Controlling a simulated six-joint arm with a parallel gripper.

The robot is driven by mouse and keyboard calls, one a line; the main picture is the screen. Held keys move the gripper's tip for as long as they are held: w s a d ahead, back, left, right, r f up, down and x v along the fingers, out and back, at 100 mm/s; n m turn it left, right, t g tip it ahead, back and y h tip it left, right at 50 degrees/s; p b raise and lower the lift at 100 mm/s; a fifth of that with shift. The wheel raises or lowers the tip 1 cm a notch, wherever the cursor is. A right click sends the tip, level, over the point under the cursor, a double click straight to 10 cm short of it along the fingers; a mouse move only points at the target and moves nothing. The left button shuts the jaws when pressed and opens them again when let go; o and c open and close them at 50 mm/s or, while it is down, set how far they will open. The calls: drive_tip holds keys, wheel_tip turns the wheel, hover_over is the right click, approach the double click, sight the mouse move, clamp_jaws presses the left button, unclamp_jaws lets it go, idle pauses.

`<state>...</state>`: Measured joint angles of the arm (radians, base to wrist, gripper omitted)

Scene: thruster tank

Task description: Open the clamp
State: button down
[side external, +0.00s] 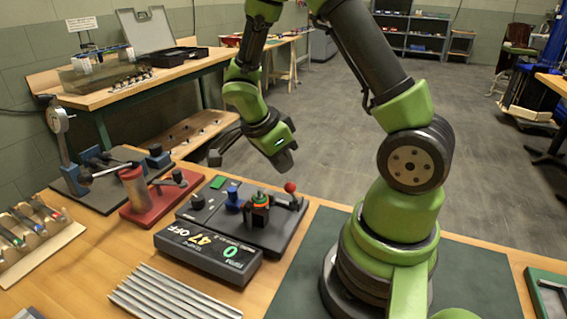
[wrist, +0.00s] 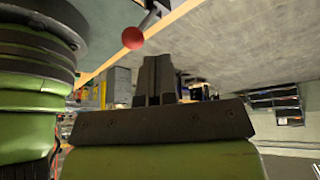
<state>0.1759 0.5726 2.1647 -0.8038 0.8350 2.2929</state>
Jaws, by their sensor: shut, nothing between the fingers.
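The clamp shows at the right of a dark fixture plate (side external: 265,235), with a red ball knob (side external: 290,187) on a short lever; the knob stands above the plate. The red knob also shows in the wrist view (wrist: 132,38), left of and beyond my fingertips, not touching them. A dark part with an orange ring and green top (side external: 260,199) sits beside the clamp; I cannot tell how firmly it is held. My gripper (side external: 284,162) is above and behind the clamp, apart from it. In the wrist view my fingers (wrist: 158,72) are together and empty.
A black display box (side external: 208,252) reading "47 OFF" stands before the plate. A blue knob (side external: 233,199) is on the plate. A red fixture (side external: 158,195) and a gauge stand (side external: 62,140) are left. Metal bars (side external: 170,295) lie in front. A dark green mat (side external: 450,275) is right.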

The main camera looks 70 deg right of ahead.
idle(0.3)
drive_tip(key=w+f+v, duration=0.1)
drive_tip(key=w+v, duration=0.1)
drive_tip(key=v, duration=0.9)
drive_tip(key=shift+w+a+r, duration=0.25)
drive_tip(key=shift+a+r, duration=0.1)
drive_tip(key=shift+a, duration=0.1)
drive_tip(key=s+a+r+n+t+y, duration=0.3)
drive_tip(key=s+a+r+n+t, duration=0.1)
drive_tip(key=n, duration=0.6)
drive_tip(key=s+a+r+n+t+y, duration=0.2)
drive_tip(key=s+a+r+n+t, duration=0.2)
drive_tip(key=n, duration=0.7)
drive_tip(key=s+t, duration=0.2)
drive_tip(key=s, duration=0.2)
drive_tip(key=shift+s+a+r+y, duration=0.2)
drive_tip(key=shift+s+r+y, duration=0.05)
drive_tip(key=shift+r+y, duration=0.15)
